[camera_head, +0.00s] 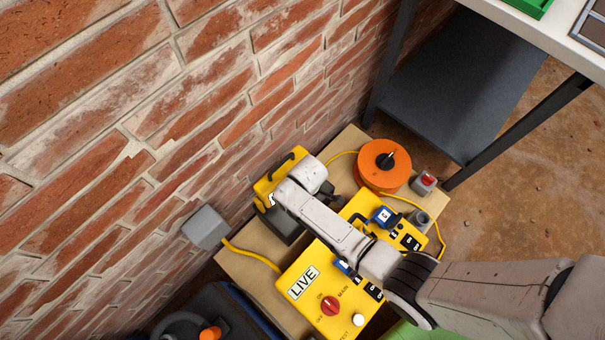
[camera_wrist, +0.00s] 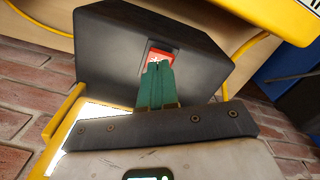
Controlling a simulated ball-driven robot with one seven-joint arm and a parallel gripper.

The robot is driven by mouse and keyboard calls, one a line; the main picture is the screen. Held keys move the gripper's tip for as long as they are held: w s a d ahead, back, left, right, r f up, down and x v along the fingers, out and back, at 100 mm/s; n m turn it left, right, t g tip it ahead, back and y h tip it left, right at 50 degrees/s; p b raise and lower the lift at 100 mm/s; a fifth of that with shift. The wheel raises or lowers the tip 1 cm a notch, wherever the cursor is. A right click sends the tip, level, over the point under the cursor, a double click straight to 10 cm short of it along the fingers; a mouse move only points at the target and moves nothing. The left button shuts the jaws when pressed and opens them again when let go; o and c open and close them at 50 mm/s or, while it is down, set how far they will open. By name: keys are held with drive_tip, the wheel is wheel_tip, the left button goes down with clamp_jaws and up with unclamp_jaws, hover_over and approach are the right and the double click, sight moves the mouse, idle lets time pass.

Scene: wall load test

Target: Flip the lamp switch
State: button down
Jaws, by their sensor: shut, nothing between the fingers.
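The lamp has a dark box-shaped housing (camera_wrist: 112,50) with a red rocker switch (camera_wrist: 161,56) set in it. In the head view the lamp (camera_head: 266,187) shows its yellow frame and dark body on the board by the brick wall, partly behind my arm. My gripper (camera_wrist: 159,66) is shut, with its green fingertips right at the red switch and covering its lower part. I cannot tell whether they touch it. A bright white patch (camera_wrist: 97,112) shows beside the yellow frame at lower left. In the head view my fingers are hidden.
A yellow LIVE box (camera_head: 303,283) with a red MAIN knob stands in front of the lamp. An orange cable reel (camera_head: 372,177) and a small box with a red switch (camera_head: 424,182) are to the right. A grey wall box (camera_head: 205,228) feeds a yellow cable.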

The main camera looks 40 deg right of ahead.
drive_tip(key=shift+f+b, duration=0.7)
drive_tip(key=shift+f, duration=0.25)
idle(0.5)
drive_tip(key=shift+r, duration=0.2)
wheel_tip(320, 180, up, 7)
drive_tip(key=p, duration=0.7)
drive_tip(key=shift+f, duration=0.1)
idle(0.5)
drive_tip(key=s+d+r+m+p, duration=0.2)
drive_tip(key=s+r, duration=0.3)
drive_tip(key=r, duration=0.6)
drive_tip(key=s+d+r+m+p, duration=0.3)
drive_tip(key=s+r+p, duration=0.2)
drive_tip(key=r, duration=0.6)
drive_tip(key=s+d+r+m+t+p, duration=0.1)
drive_tip(key=s+d+r+m+p, duration=0.2)
drive_tip(key=s+r, duration=0.3)
wheel_tip(320, 180, up, 5)
drive_tip(key=shift+r+m+p, duration=0.1)
drive_tip(key=shift+m+p, duration=0.2)
drive_tip(key=shift+p, duration=0.3)
drive_tip(key=shift+a, duration=0.1)
